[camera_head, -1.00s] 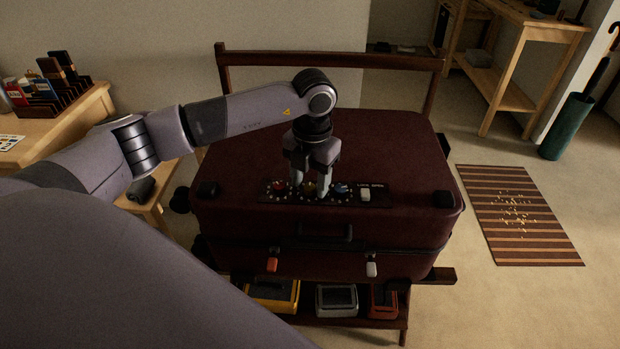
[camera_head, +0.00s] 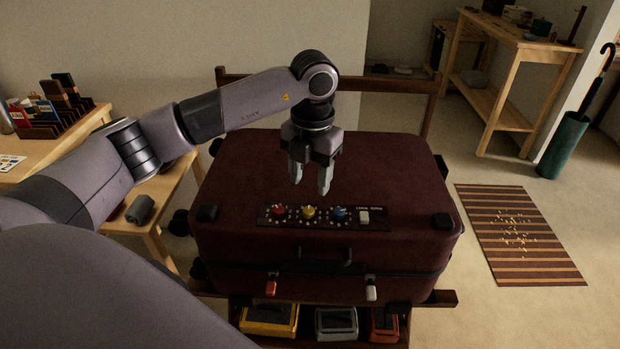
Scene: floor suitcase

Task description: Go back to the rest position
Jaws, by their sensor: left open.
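My left gripper (camera_head: 311,178) is open and empty, pointing down above the dark red suitcase (camera_head: 390,180). Its fingertips are apart from the suitcase's control panel. The panel (camera_head: 318,217) carries a red knob (camera_head: 279,211), a yellow knob (camera_head: 308,213), a blue knob (camera_head: 339,214) and a white switch (camera_head: 364,217). The suitcase is shut and lies flat on a wooden rack. On its front are a handle (camera_head: 325,255), a red latch (camera_head: 271,287) and a white latch (camera_head: 371,292). My right gripper is not in view.
A wooden desk (camera_head: 60,150) with an organizer stands at the left. Yellow (camera_head: 268,328), grey and red boxes sit on the rack's lower shelf. A striped mat (camera_head: 520,235) lies on the floor at right. A green umbrella stand (camera_head: 562,145) and wooden shelf (camera_head: 540,45) stand behind it.

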